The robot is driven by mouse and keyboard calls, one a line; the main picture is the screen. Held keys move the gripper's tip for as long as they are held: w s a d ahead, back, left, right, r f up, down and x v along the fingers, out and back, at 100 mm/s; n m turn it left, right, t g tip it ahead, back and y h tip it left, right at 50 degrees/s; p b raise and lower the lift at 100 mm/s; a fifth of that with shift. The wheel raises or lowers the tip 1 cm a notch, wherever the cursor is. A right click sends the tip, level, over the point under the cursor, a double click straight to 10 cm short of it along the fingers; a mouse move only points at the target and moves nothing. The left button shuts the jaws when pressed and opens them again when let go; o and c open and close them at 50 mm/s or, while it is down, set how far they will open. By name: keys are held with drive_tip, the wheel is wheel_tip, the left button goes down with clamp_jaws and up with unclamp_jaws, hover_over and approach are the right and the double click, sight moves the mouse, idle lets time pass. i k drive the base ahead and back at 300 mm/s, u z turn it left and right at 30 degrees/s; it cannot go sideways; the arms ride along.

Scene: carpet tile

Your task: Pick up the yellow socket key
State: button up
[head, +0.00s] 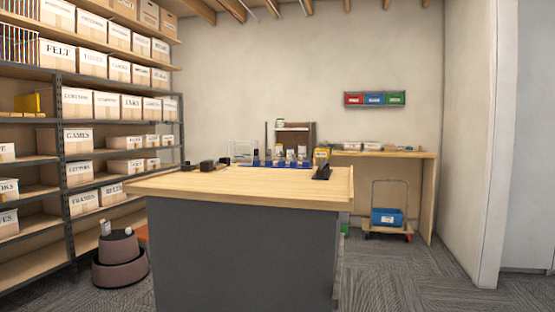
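I cannot make out a yellow socket key for certain in the head view. A small yellow-orange item (321,155) stands near the right end of the wooden-topped workbench (240,184), behind a dark angled object (322,172). It looks more like a box or bottle than a key. Several small dark objects (207,165) sit along the bench's back left edge. My gripper is not in view.
Shelving with labelled boxes (78,139) lines the left wall. A brown rounded step stool (119,261) stands left of the bench. A trolley with a blue bin (387,217) stands at the back right. Carpet is open at the right.

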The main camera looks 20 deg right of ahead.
sight(321, 154)
drive_tip(key=u, duration=0.15)
drive_tip(key=i, duration=0.9)
